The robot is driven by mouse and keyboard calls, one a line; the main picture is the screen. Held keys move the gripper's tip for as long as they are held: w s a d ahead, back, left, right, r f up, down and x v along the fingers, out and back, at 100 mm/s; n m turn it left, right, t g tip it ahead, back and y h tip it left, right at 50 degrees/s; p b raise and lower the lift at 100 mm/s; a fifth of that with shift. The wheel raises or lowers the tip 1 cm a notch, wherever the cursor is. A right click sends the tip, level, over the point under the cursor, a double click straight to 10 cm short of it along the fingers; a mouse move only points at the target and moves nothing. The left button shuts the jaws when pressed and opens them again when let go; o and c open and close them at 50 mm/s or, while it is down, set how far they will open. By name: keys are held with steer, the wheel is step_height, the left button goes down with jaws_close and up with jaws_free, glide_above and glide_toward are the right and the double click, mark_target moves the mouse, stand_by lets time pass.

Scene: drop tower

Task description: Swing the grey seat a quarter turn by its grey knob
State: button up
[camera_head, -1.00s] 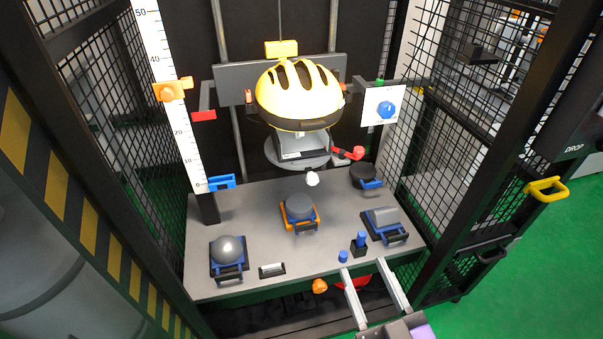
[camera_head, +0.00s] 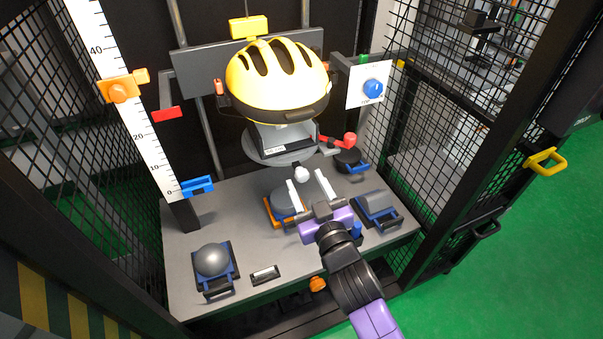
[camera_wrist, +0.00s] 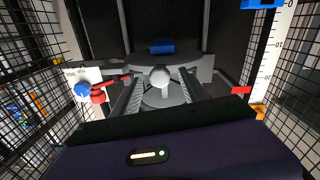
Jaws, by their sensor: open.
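The grey seat (camera_head: 278,151) is a round disc with a raised block on it, below the yellow helmet (camera_head: 277,80). The pale grey knob (camera_head: 302,173) is a small ball in front of the seat's near edge. My gripper (camera_head: 307,179) is open, its two pale fingers pointing at the knob from the near side. In the wrist view the knob (camera_wrist: 159,76) shows centred between the fingertips, with a gap on each side. I cannot tell how deep it sits between them. Part of the seat (camera_wrist: 158,98) shows behind the fingers.
A red knob (camera_head: 349,139) and a dark round part (camera_head: 347,158) are right of the seat. On the bench (camera_head: 225,225), an orange-framed block (camera_head: 287,202) is partly hidden by my gripper. A dome (camera_head: 212,260) stands front left. Mesh walls close both sides.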

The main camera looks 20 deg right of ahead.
mark_target(304, 179)
steer(key=shift+w, duration=1.55)
steer(key=shift+d, duration=0.1)
jaws_close()
